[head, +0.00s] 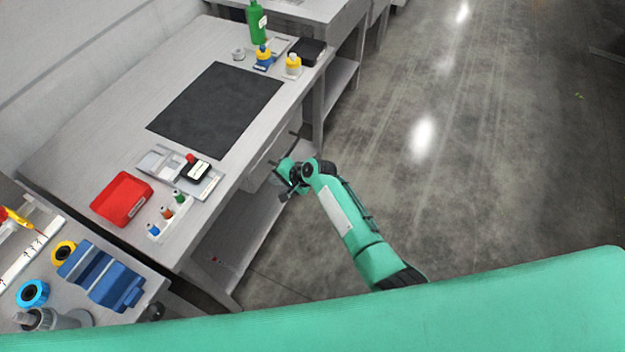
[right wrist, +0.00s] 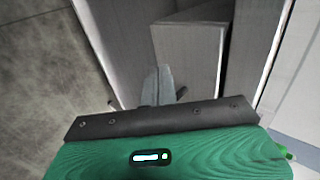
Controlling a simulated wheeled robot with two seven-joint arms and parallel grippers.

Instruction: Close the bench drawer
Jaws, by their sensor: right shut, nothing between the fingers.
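The bench drawer (head: 259,172) is a pale grey box under the front edge of the grey workbench (head: 118,122), partly hidden by the bench top and my right arm. In the right wrist view a pale grey panel of the drawer (right wrist: 190,58) appears to stand out from the darker bench structure around it; how far it is open is hard to tell. My right gripper (head: 281,182) is beside the drawer, below the bench top. Its fingers (right wrist: 157,88) are together and empty, close to the panel; contact cannot be told. My left gripper is not in view.
A red tray (head: 121,199), a grey tray (head: 178,170), small bottles and a dark mat (head: 216,107) lie on the bench. A lower shelf (head: 238,232) sits under the drawer. The floor (head: 480,170) to the right is clear.

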